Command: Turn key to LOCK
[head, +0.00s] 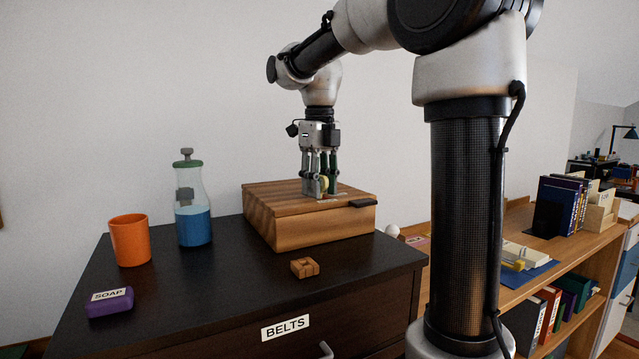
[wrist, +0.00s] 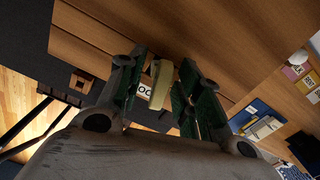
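A striped wooden box (head: 278,205) stands on the dark cabinet top, its lid flat. The key's pale yellow-green grip (wrist: 161,84) stands up from the box between my fingers; it also shows in the head view (head: 324,183). My gripper (head: 321,190) points down over the box's front part, its fingertips low beside the key. In the wrist view the fingers (wrist: 158,95) stand apart on both sides of the key, with a gap at the left one. A white label (wrist: 144,90) behind the key shows only the letters "OC". Which way the key is turned is unclear.
A small wooden block (head: 305,267) lies in front of the box. An orange cup (head: 130,240), a bottle of blue liquid (head: 193,212) and a purple soap (head: 109,303) stand at left. A shelf with books (head: 560,207) is at right.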

